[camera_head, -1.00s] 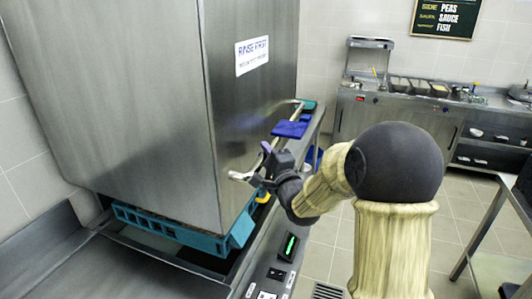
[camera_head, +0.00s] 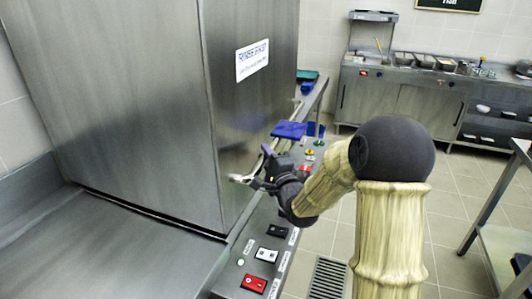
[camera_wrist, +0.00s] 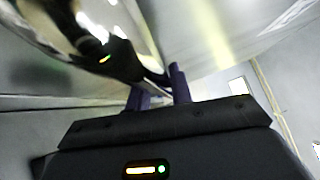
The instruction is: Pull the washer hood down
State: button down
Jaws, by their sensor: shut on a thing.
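The washer hood (camera_head: 120,100) is a large steel box at the left of the head view, with a "rinse" label on its side. Its lower edge is down at the machine's deck, with only a thin dark line between them. The metal handle bar (camera_head: 240,178) runs along the hood's right side. My gripper (camera_head: 266,180) is shut on the handle at its near end, low beside the hood. In the wrist view my gripper's two purple fingers (camera_wrist: 160,92) stand around the bar; the exact contact is partly hidden.
A steel worktop (camera_head: 100,250) lies in front of the hood. A control panel (camera_head: 265,254) with black, white and red switches is below my gripper. A blue item (camera_head: 289,130) sits by the handle. A counter (camera_head: 400,95) stands at the back; a table (camera_head: 505,200) is at right.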

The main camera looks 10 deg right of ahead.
jog(key=shift+f+b, duration=0.6)
jog(key=shift+f, duration=0.75)
jog(key=c, duration=1.3)
grip_release()
jog(key=shift+o, duration=0.2)
